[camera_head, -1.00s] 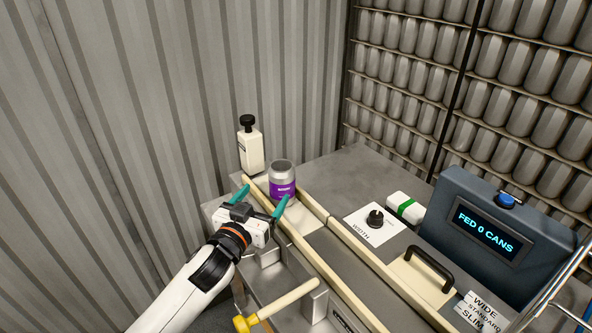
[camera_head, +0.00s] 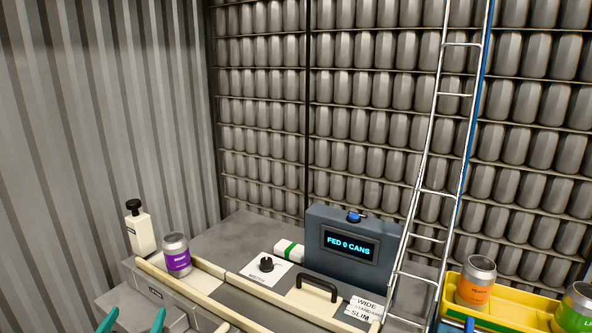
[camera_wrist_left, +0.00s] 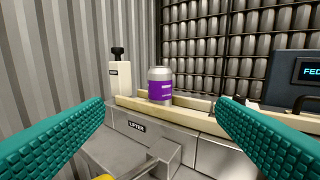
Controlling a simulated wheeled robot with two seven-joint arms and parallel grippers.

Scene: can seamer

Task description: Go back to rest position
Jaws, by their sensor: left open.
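My left gripper (camera_head: 132,320) shows at the bottom left of the head view, only its teal fingertips in frame. Its fingers are spread wide in the left wrist view (camera_wrist_left: 160,125), with nothing between them. The purple-labelled can (camera_head: 177,255) stands upright between the pale rails at the left end of the machine. It also shows in the left wrist view (camera_wrist_left: 160,85), beyond the fingers and apart from them.
The seamer's display box (camera_head: 350,243) reads "FED 0 CANS". A black knob (camera_head: 266,264) and black handle (camera_head: 317,287) stick up. A yellow tray (camera_head: 520,312) with cans and a ladder (camera_head: 430,190) are at right.

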